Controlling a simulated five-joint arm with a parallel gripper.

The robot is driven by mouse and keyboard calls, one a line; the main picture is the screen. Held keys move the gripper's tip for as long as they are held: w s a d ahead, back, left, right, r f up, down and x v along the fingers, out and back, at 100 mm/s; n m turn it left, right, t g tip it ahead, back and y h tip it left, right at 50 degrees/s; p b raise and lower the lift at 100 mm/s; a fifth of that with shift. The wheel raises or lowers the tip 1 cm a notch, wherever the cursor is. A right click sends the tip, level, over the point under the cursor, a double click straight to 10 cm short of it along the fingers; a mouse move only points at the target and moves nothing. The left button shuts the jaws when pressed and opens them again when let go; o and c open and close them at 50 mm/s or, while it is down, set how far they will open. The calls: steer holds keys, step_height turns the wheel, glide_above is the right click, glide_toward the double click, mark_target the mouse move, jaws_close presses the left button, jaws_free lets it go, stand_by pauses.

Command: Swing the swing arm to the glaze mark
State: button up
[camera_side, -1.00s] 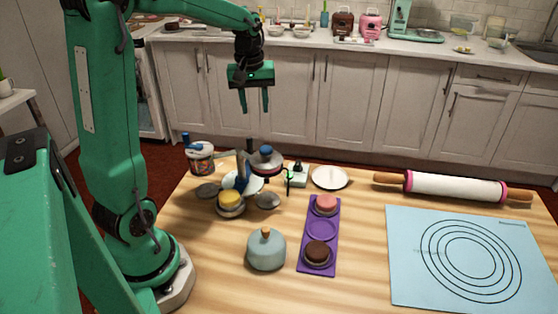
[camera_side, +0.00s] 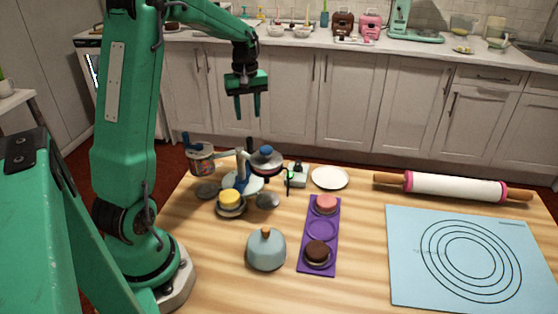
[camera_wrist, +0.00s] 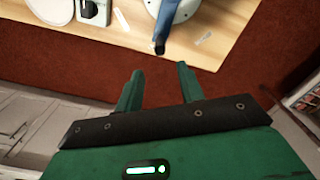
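My gripper (camera_side: 247,116) hangs in the air above and behind the table's far edge, fingers pointing down. Its two fingers are apart with nothing between them, also in the wrist view (camera_wrist: 159,75). A light-blue stand with a dark blue upright part (camera_side: 242,165) stands on the far left of the table, apart from my gripper. In the wrist view a blue bar (camera_wrist: 164,25) lies ahead of the fingertips, near a small pale label (camera_wrist: 204,39). I cannot tell which part is the swing arm, nor read a glaze mark.
A yellow-topped cake (camera_side: 229,196), grey discs (camera_side: 267,200), a pot (camera_side: 200,157) and a small pale box (camera_side: 297,175) crowd around the stand. A blue-grey dome (camera_side: 266,250), purple tray (camera_side: 321,229), white plate (camera_side: 330,178), rolling pin (camera_side: 455,186) and blue mat (camera_side: 405,275) lie nearer or rightward.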

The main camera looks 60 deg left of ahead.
mark_target(249, 138)
steer(key=shift+f, duration=4.35)
steer(key=shift+c, duration=0.7)
steer(key=c, duration=0.6)
steer(key=shift+c, duration=0.2)
steer(key=shift+s, duration=0.1)
steer(key=shift+s+a, duration=0.8)
steer(key=shift+s, duration=0.3)
